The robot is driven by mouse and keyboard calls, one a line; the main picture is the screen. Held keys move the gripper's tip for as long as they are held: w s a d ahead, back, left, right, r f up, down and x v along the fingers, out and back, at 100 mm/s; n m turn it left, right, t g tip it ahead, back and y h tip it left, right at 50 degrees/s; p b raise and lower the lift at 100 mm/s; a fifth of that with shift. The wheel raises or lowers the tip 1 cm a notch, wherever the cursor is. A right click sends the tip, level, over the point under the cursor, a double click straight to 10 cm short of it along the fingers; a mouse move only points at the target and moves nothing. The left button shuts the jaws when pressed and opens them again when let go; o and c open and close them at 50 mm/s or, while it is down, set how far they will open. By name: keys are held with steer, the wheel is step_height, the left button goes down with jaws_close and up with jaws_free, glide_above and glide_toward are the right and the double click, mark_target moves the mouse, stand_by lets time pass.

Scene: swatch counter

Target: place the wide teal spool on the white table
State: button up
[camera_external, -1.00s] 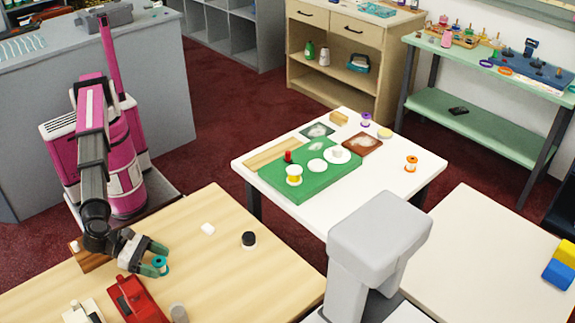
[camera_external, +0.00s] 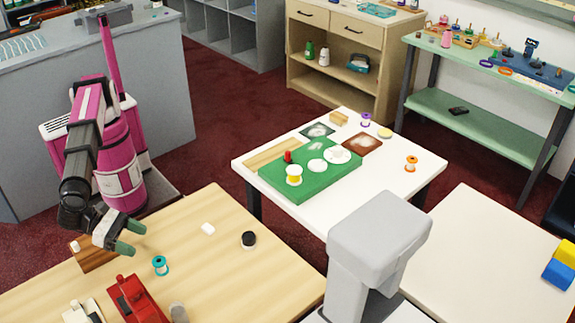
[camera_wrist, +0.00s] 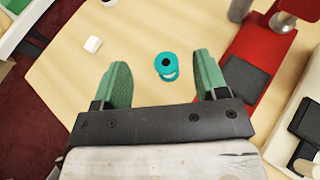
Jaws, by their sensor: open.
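The teal spool (camera_external: 160,265) stands upright on the light wooden table (camera_external: 215,265), with its dark centre hole facing up. In the wrist view the teal spool (camera_wrist: 168,72) shows beyond and between my two green fingertips, touching neither. My gripper (camera_external: 131,238) is open and empty, above and up-left of the spool in the external view. The white table (camera_external: 385,190) stands further back, with a green board (camera_external: 315,183) on it.
A red device (camera_external: 138,300) and a grey cylinder (camera_external: 178,313) stand near the spool. A black-topped spool (camera_external: 248,240) and a white block (camera_external: 208,229) are also on the wooden table. An orange spool (camera_external: 411,163) stands on the white table; its front right is clear.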

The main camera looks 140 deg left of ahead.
steer(key=shift+o, duration=0.5)
steer(key=shift+r, duration=0.6)
